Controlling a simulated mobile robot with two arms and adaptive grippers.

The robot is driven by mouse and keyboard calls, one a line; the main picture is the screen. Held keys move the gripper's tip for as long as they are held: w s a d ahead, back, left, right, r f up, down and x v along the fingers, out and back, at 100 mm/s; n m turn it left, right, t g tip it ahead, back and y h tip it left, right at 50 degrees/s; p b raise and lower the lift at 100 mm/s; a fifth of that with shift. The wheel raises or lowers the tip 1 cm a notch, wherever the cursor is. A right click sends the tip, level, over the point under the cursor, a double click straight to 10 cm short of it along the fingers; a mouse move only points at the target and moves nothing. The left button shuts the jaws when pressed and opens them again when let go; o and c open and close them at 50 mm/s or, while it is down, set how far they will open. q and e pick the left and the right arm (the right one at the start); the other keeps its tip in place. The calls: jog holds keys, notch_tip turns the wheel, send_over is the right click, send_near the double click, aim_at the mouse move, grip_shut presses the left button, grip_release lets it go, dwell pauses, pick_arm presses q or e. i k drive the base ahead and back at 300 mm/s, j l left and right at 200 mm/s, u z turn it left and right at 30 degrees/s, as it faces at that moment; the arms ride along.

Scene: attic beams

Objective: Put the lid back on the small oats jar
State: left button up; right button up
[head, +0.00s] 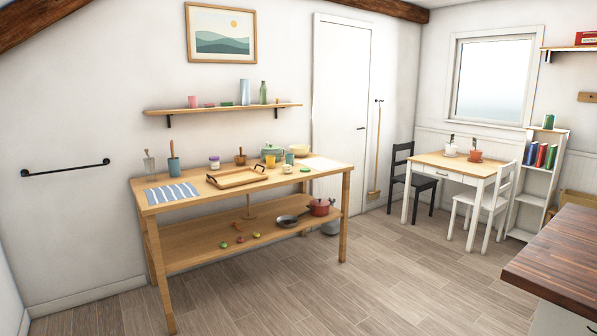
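A small pale jar with a purplish band (214,163) stands upright on the wooden table, behind the tray. It may be the oats jar, but its label is too small to read. A small round whitish-green item (287,169) lies on the table right of the tray. I cannot tell whether it is a lid. Neither of my grippers is in view.
The wooden table (165,206) also bears a tray (232,184), a striped cloth (170,194), a utensil holder (174,166), cups and a green pot (271,150). Its lower shelf holds a red pot (320,207) and a pan (286,221). The floor (300,290) in front is clear. A dark counter (560,255) stands at right.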

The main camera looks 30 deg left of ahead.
aim_at(286, 164)
jog(key=i+j+u, duration=0.6)
jog(key=i, duration=0.25)
jog(key=i+j+u, duration=0.15)
jog(key=i+u, duration=0.15)
jog(key=i, duration=0.2)
jog(key=i+j+u, duration=0.1)
jog(key=i+u, duration=0.25)
jog(key=i+z, duration=0.15)
jog(key=i, duration=0.4)
jog(key=i+j+z, duration=0.15)
jog(key=i, duration=0.4)
jog(key=i+j+z, duration=0.15)
jog(key=i, duration=0.35)
jog(key=i+j+z, duration=0.2)
jog(key=i+z, duration=0.2)
jog(key=i+j+z, duration=0.9)
jog(key=j, duration=0.2)
